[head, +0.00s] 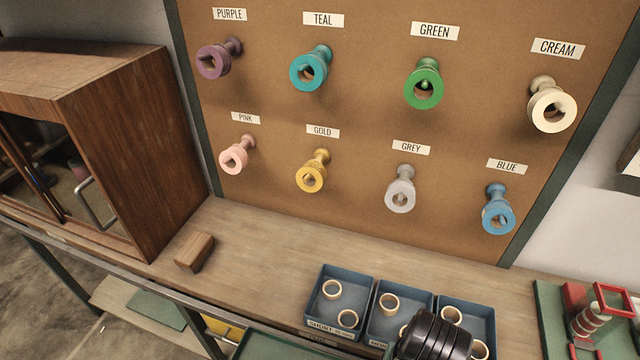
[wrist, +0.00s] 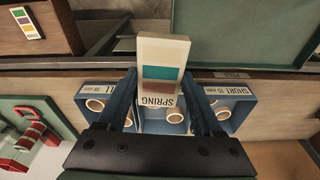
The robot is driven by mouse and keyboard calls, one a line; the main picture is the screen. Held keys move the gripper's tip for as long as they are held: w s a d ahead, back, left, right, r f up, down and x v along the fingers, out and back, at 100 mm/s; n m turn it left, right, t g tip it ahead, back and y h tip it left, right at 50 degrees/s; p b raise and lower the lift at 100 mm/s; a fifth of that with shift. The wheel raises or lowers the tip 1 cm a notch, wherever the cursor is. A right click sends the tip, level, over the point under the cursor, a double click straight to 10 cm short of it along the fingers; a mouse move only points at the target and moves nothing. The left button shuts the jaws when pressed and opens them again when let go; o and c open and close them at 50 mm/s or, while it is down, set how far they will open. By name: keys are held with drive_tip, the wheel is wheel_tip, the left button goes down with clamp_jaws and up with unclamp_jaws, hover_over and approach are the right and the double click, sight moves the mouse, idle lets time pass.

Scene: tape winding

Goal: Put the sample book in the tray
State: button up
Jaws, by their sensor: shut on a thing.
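The sample book (wrist: 162,72) is a white slab marked SPRING with teal, brown and purple swatches. It shows in the wrist view, between the fingers of my gripper (wrist: 161,88), which is shut on it. The book is held above the bench front. A green tray (wrist: 250,35) shows at the top right of the wrist view, beyond the bench edge. Its rim also shows at the bottom of the head view (head: 280,346). Most of the tray is out of frame. The book and fingers are not visible in the head view.
Blue bins (head: 345,271) with tan rings stand on the bench, below the held book. A wooden block (head: 195,252) lies to their left, and a red winder (head: 590,315) on a green base stands right. Another swatch card (wrist: 28,22) shows in the wrist view.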

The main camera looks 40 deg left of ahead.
drive_tip(key=s+a+n+p, duration=0.1)
drive_tip(key=s+a+p, duration=0.3)
drive_tip(key=s+a, duration=0.15)
drive_tip(key=f, duration=0.6)
drive_tip(key=f+b, duration=0.1)
drive_tip(key=f, duration=0.3)
drive_tip(key=shift+w, duration=0.25)
drive_tip(key=shift+f, duration=0.15)
drive_tip(key=o, duration=1.1)
